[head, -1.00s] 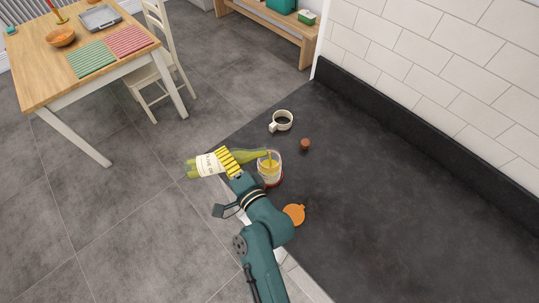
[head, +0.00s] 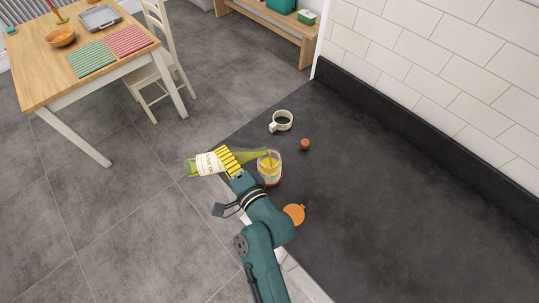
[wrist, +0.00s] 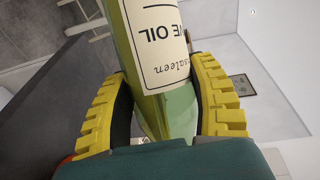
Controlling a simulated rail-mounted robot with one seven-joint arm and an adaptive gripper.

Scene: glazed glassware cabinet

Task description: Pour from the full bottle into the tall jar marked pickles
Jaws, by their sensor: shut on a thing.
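The bottle (head: 207,163) is green glass with a cream label; in the wrist view its label (wrist: 157,50) partly reads "OIL". My gripper (head: 230,161) is shut around it and holds it tilted almost flat, neck to the right. In the wrist view the yellow fingers (wrist: 160,105) press on both sides of it. The bottle's mouth is over the open top of a clear jar (head: 270,176) standing on the counter. A yellow stream runs into the jar, and yellow liquid shows inside. Any writing on the jar is too small to read.
A white mug (head: 282,121) with dark contents stands behind the jar on the dark counter (head: 400,210). A small brown round thing (head: 305,144) and an orange lid (head: 294,214) lie near the jar. The counter's right side is clear.

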